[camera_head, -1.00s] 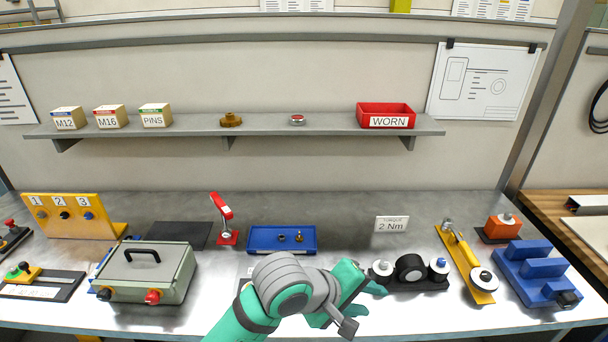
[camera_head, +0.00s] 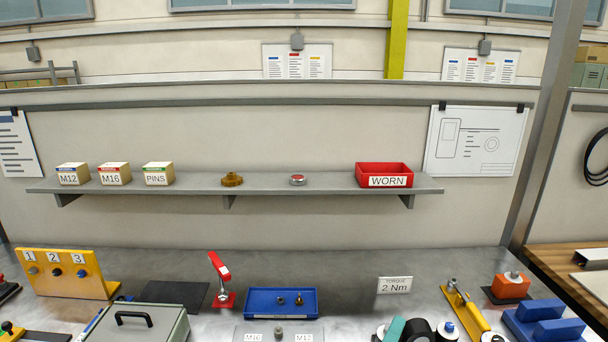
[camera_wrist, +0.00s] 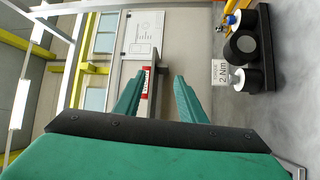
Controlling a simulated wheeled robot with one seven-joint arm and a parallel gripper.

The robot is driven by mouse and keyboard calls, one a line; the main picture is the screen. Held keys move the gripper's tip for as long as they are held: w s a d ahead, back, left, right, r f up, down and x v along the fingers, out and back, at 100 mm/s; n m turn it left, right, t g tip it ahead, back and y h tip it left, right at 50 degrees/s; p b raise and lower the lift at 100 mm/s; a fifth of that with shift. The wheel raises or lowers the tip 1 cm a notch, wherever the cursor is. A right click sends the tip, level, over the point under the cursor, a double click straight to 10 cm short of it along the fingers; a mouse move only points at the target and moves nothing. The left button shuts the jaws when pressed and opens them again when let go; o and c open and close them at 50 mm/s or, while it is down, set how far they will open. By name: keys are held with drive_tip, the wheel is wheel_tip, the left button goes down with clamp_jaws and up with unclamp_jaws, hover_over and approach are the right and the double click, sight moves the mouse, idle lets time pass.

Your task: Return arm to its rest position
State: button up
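My gripper (camera_wrist: 160,76) shows in the wrist view with its two green fingers apart and nothing between them. The wrist camera looks sideways toward the back wall, with the red WORN bin (camera_wrist: 144,82) seen beyond the fingers. In the head view only a small green piece of my arm's end (camera_head: 395,328) shows at the bottom edge, beside the black round part of a fixture (camera_head: 418,331). The rest of my arm is out of that view.
The bench holds a blue tray (camera_head: 253,313) with small parts, a red toggle clamp (camera_head: 221,284), a grey-green case (camera_head: 160,327), a yellow numbered block (camera_head: 88,273) and a 2 Nm sign (camera_head: 394,285). The shelf (camera_head: 330,184) carries boxes and the red bin (camera_head: 384,169).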

drive_tip(key=s+a+f+n+t+y, duration=0.1)
drive_tip(key=s+a+f+y, duration=0.4)
drive_tip(key=s+f, duration=0.3)
drive_tip(key=s+a+f+y, duration=0.4)
drive_tip(key=s+f+y, duration=0.1)
drive_tip(key=f, duration=0.5)
drive_tip(key=s+a+f+m, duration=0.1)
drive_tip(key=s+a+m, duration=0.1)
drive_tip(key=s, duration=0.5)
drive_tip(key=s+a+f+m+g+y, duration=0.1)
drive_tip(key=s+a+f+m, duration=0.1)
drive_tip(key=s, duration=0.5)
drive_tip(key=s+a+f+m, duration=0.2)
drive_tip(key=s+a+m, duration=0.2)
drive_tip(key=s+m, duration=0.2)
drive_tip(key=shift+s+a+y, duration=0.25)
drive_tip(key=shift+s+y, duration=0.05)
drive_tip(key=shift+s, duration=0.5)
